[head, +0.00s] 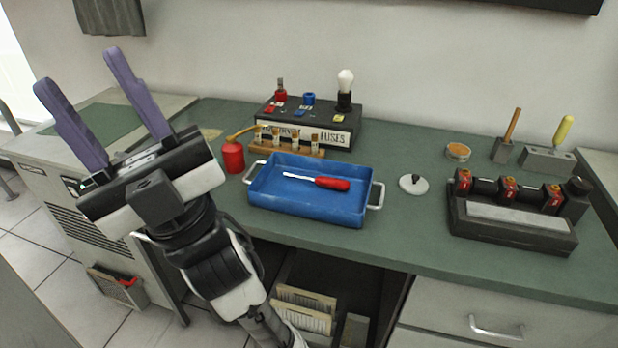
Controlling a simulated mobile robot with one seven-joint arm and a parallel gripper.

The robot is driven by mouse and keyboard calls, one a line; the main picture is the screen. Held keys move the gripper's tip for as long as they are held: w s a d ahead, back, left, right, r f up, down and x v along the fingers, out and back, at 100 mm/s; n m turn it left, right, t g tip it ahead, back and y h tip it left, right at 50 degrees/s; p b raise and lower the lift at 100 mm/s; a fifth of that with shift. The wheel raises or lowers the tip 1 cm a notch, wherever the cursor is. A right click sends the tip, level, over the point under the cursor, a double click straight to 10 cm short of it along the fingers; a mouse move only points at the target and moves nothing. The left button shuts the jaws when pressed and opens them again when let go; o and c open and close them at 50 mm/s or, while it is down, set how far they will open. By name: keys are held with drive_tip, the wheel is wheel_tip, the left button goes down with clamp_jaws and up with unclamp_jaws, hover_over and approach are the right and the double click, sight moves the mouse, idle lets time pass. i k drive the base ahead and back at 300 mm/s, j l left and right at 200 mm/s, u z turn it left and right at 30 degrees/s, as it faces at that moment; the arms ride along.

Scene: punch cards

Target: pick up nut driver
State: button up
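A driver with a red handle (332,184) and a thin silver shaft lies flat in a blue tray (300,212) with a metal handle at each end. I take it for the nut driver, but its tip is too small to tell. A yellow-handled tool (563,131) also stands upright in a grey block at the far right. My gripper (78,70) is raised at the left, well apart from the tray. Its two purple fingers are spread wide with nothing between them.
A red can (233,157) stands left of the tray. A box of fuses (310,125) and a wooden rack (287,145) stand behind it. A white disc (413,184) lies to its right, then a black holder (510,232). Green bench (400,235) shows clear in front.

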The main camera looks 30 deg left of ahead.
sight(321, 180)
drive_tip(key=j, duration=0.5)
drive_tip(key=k+j, duration=0.15)
drive_tip(key=j, duration=0.3)
drive_tip(key=j+z, duration=0.1)
drive_tip(key=j, duration=0.4)
drive_tip(key=k+j, duration=0.15)
drive_tip(key=j, duration=0.35)
drive_tip(key=j+z, duration=0.1)
drive_tip(key=j, duration=0.35)
drive_tip(key=k+j, duration=0.2)
drive_tip(key=j, duration=0.3)
drive_tip(key=i, duration=1)
